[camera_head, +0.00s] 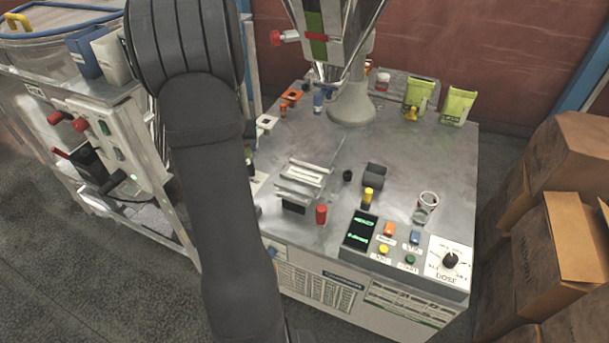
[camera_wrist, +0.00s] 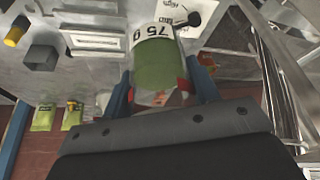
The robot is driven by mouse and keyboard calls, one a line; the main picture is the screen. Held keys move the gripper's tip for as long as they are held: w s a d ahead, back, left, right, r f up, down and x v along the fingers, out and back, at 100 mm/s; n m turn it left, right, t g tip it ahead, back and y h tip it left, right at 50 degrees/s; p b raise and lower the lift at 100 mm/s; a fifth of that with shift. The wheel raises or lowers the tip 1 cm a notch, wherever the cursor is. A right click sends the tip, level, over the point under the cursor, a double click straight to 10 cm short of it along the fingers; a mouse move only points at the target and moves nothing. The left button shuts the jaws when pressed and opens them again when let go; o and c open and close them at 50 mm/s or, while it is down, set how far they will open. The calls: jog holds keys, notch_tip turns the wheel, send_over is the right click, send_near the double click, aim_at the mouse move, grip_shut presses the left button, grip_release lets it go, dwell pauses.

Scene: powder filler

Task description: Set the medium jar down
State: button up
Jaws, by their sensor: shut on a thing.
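The medium jar (camera_wrist: 155,58) shows in the wrist view. It is clear, filled with green powder and bears a white label reading "75 g". My gripper (camera_wrist: 159,76) is shut on it, with a blue finger on each side and red parts beside the jar. The jar looks tilted in this view; I cannot tell whether its base touches anything. In the head view my arm covers the jar and the gripper.
The metal worktop (camera_head: 405,165) carries a raised platform (camera_head: 303,175), a grey block (camera_head: 375,176), a clear jar (camera_head: 426,206) and green pouches (camera_head: 418,95). A filler funnel (camera_head: 336,45) hangs at the back. Cardboard boxes (camera_head: 555,240) stand right. Some worktop is bare.

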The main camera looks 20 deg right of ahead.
jog(key=s+d+f+m+g+h, duration=0.1)
jog(key=s+d+f+m+g, duration=0.15)
jog(key=d+m, duration=0.6)
jog(key=s+d+f+m+g, duration=0.1)
jog(key=d+f+m+g, duration=0.15)
jog(key=d+m, duration=0.6)
jog(key=s+d+f+m+g+h, duration=0.1)
jog(key=s+d+f+m+g, duration=0.15)
jog(key=d+m, duration=0.55)
jog(key=n, duration=0.2)
send_over(305, 174)
notch_tip(305, 174, down, 6)
jog(key=shift+a+f, duration=0.1)
jog(key=shift+f, duration=1.9)
jog(key=shift+f, duration=0.15)
jog(key=o, duration=1)
jog(key=shift+o, duration=0.2)
